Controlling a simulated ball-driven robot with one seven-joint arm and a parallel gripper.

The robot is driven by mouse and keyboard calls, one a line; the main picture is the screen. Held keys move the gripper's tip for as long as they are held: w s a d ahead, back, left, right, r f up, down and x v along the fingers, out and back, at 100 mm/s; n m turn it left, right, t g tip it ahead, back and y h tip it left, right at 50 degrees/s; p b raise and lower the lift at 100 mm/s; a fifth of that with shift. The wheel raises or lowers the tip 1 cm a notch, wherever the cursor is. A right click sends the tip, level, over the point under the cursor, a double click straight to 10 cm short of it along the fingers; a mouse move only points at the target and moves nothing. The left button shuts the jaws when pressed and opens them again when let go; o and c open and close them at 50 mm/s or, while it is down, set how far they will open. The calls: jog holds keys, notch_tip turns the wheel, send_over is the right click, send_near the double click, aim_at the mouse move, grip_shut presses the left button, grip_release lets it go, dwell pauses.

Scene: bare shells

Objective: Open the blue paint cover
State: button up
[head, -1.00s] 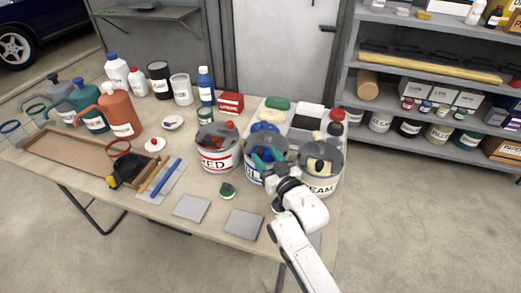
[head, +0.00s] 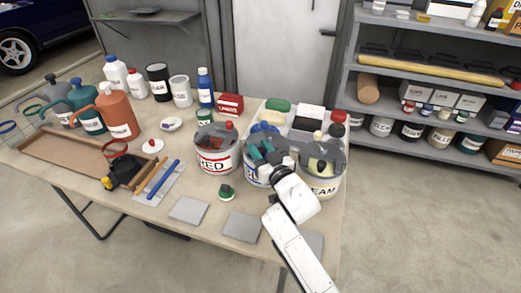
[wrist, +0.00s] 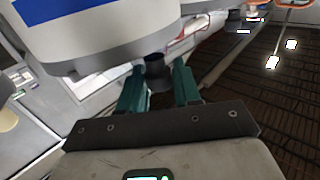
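The blue paint can (head: 256,180) stands near the table's front edge, between the red can and the cream can. Its dark grey cover (head: 276,140) shows partly behind my gripper. My gripper (head: 262,152) has teal fingers and is over the top of the blue can. In the wrist view, the fingers (wrist: 158,88) are apart, with a short dark cylinder (wrist: 155,68) between their tips. I cannot tell if they touch it. A white can-like body with a blue band (wrist: 40,8) fills the upper left of the wrist view.
The red can (head: 212,163) is close on the left and the cream can (head: 325,187) close on the right. A compartment tray (head: 302,123) lies behind. Flat grey plates (head: 241,226) lie at the table's front. Shelves (head: 440,85) stand at the back right.

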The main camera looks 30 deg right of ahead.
grip_shut()
jog(key=s+a+b, duration=0.3)
jog(key=s+a, duration=0.1)
jog(key=a, duration=0.1)
dwell(0.4)
jog(key=shift+a, duration=0.1)
jog(key=shift+o, duration=1.9)
grip_release()
jog(key=s+a, duration=0.1)
jog(key=s, duration=0.9)
jog(key=shift+s+a, duration=0.2)
jog(key=shift+s, duration=0.2)
